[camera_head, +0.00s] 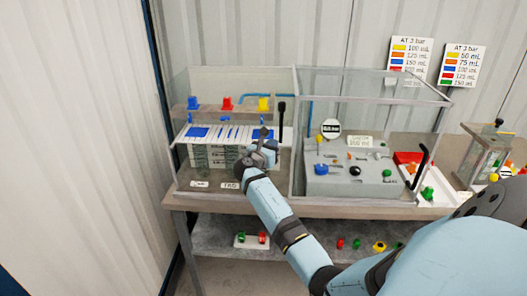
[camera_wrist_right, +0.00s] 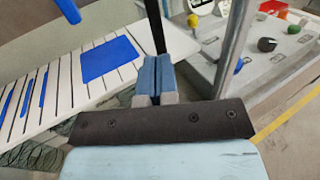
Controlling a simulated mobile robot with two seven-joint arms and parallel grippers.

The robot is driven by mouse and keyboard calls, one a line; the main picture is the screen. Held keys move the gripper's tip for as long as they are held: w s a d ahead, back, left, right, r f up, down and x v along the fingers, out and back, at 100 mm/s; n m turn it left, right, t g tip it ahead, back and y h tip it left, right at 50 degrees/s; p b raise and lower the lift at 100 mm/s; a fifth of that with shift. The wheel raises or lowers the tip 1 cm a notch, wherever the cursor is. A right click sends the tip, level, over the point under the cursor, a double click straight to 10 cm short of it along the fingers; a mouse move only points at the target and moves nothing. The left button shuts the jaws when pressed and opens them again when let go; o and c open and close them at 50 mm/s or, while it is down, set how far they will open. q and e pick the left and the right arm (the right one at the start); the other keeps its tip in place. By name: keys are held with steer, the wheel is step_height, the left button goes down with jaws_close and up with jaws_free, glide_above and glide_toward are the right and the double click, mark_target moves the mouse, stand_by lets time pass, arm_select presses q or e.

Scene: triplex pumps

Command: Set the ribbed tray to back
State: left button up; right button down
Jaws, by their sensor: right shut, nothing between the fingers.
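The ribbed tray (camera_head: 216,137) is white with dark slots and blue patches. It lies across the left clear-walled case, above grey coiled parts, and its slots and a blue patch fill the left of the right wrist view (camera_wrist_right: 66,88). My right gripper (camera_head: 264,137) is at the tray's right end in the head view. In the wrist view its blue-grey fingers (camera_wrist_right: 154,78) are shut together with nothing between them, beside the tray's blue patch. The forearm and gripper hide part of the tray's right end. My left gripper is not in view.
A black upright handle (camera_head: 282,118) stands just right of my gripper. Blue, red (camera_head: 227,103) and yellow knobs sit on a shelf behind the tray. A clear divider separates the grey pump panel (camera_head: 345,178) at right. A lower shelf (camera_head: 205,232) holds small coloured parts.

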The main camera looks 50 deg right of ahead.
mark_target(280, 138)
steer(key=shift+x, duration=1.65)
